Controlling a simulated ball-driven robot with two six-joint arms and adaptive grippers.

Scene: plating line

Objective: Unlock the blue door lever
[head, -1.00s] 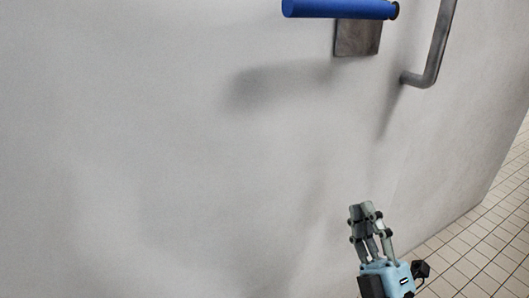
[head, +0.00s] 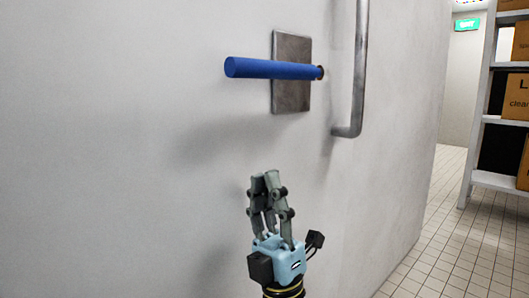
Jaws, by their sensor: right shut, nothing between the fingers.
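The blue door lever (head: 265,69) sticks out level from a grey metal plate (head: 292,98) on a pale door (head: 130,130). Its free end points left and its pivot end is at the right of the plate. My right gripper (head: 265,178) is below the lever, fingers pointing up, shut and empty. It is clearly apart from the lever in the picture. My left gripper is not in view.
A vertical metal pull handle (head: 358,75) stands right of the lever. Beyond the door's right edge is a tiled floor (head: 430,240). A shelf (head: 495,182) with cardboard boxes (head: 516,97) stands at the far right, and a green sign (head: 467,24) hangs behind.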

